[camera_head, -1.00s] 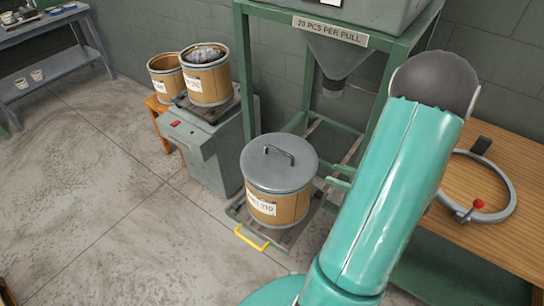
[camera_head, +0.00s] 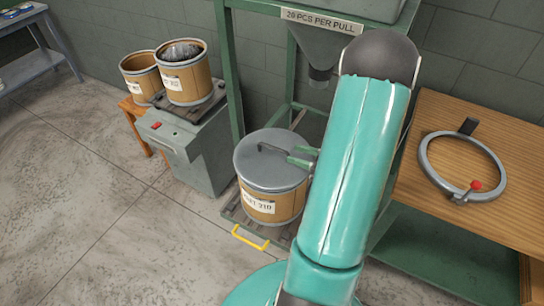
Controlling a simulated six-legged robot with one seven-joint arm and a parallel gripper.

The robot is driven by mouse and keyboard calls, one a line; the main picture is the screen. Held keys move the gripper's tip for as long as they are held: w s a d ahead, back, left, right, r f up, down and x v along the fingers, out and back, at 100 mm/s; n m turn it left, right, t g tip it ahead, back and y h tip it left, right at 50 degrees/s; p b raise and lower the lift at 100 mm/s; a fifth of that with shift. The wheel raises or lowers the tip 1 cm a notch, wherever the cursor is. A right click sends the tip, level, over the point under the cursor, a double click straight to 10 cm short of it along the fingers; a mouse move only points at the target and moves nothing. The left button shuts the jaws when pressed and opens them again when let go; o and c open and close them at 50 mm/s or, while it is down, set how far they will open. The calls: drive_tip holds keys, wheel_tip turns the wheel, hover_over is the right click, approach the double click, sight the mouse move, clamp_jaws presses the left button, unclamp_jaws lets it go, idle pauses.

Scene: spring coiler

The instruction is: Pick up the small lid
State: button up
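A round grey lid (camera_head: 258,170) with a dark bar handle (camera_head: 273,151) sits flat on a brown labelled drum (camera_head: 273,208), near the middle of the camera_head view. It is the only lid I can make out. The tips of my gripper (camera_head: 301,156) show as two green fingers just right of the handle, over the lid's right part. They look apart, with nothing visible between them. I cannot tell their height above the lid. My teal arm hides the rest of the gripper.
The drum stands on a low slatted platform with a yellow handle (camera_head: 250,238), below a green hopper frame (camera_head: 232,85). A grey ring with a red knob (camera_head: 476,185) lies on the wooden bench at right. Two open drums stand at left. The floor at left is clear.

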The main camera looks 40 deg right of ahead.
sight(280, 150)
drive_tip(key=x, duration=0.6)
drive_tip(key=shift+w+a+f, duration=0.15)
drive_tip(key=shift+w+f, duration=0.05)
drive_tip(key=shift+w, duration=0.1)
drive_tip(key=shift+c, duration=0.5)
clamp_jaws()
